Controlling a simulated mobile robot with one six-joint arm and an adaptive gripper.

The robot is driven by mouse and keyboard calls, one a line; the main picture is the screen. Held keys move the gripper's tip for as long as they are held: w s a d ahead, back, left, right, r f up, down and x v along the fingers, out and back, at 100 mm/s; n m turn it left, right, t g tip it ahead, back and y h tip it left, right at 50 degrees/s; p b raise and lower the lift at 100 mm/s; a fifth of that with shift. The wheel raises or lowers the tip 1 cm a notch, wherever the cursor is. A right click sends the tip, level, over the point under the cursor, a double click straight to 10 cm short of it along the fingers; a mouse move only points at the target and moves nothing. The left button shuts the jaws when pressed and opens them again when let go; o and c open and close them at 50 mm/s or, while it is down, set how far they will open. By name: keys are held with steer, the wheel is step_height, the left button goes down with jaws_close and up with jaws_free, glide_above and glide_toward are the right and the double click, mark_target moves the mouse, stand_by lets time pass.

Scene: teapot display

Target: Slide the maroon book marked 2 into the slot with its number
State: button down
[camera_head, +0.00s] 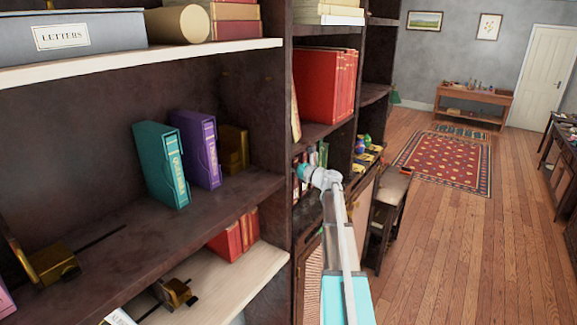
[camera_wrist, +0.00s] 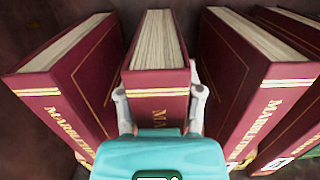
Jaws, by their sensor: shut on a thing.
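In the wrist view, my gripper (camera_wrist: 160,94) is shut on a maroon book (camera_wrist: 157,78) with gold bands and cream page edges. One finger lies on each side of its spine. The teal gripper body hides the lower spine, so its number does not show. Similar maroon books stand on its left (camera_wrist: 75,80) and right (camera_wrist: 250,85), with dark gaps narrowing between them and the held book. No numbered slot can be made out. In the head view, my gripper end (camera_head: 305,172) is at a shelf bay beyond the dark upright, mostly hidden.
More maroon books (camera_wrist: 297,130) stand at the right in the wrist view, with white labels too small to read. In the head view, large red books (camera_head: 322,85) fill the shelf above. A dark upright (camera_head: 287,220) stands left of my arm. Open wooden floor (camera_head: 455,250) lies right.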

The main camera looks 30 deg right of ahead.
steer(key=shift+w+a, duration=0.1)
steer(key=shift+w, duration=0.1)
steer(key=shift+c, duration=0.8)
jaws_free()
steer(key=shift+s, duration=0.2)
steer(key=r+v, duration=0.1)
steer(key=v, duration=1.1)
steer(key=shift+s, duration=0.15)
steer(key=shift+s, duration=0.1)
stand_by(0.5)
